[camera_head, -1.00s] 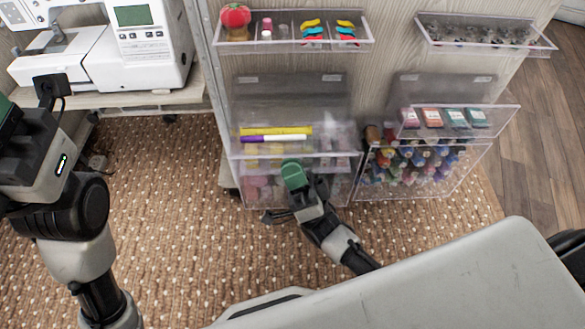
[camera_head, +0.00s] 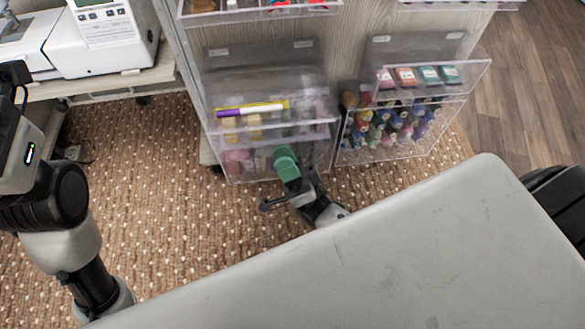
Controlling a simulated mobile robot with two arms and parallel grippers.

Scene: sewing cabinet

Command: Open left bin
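The left bin (camera_head: 238,164) is a clear plastic box on the cabinet's side panel, with pinkish and yellowish items inside. A yellow and purple marker (camera_head: 247,108) lies in its upper part, behind a clear front edge.
A right bin (camera_head: 395,148) with many coloured thread spools stands beside the left one, with small boxes (camera_head: 428,75) in a tray above. A sewing machine (camera_head: 98,45) is at upper left. Carpet (camera_head: 150,230) is clear in front. Shallow trays hang at the top edge.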

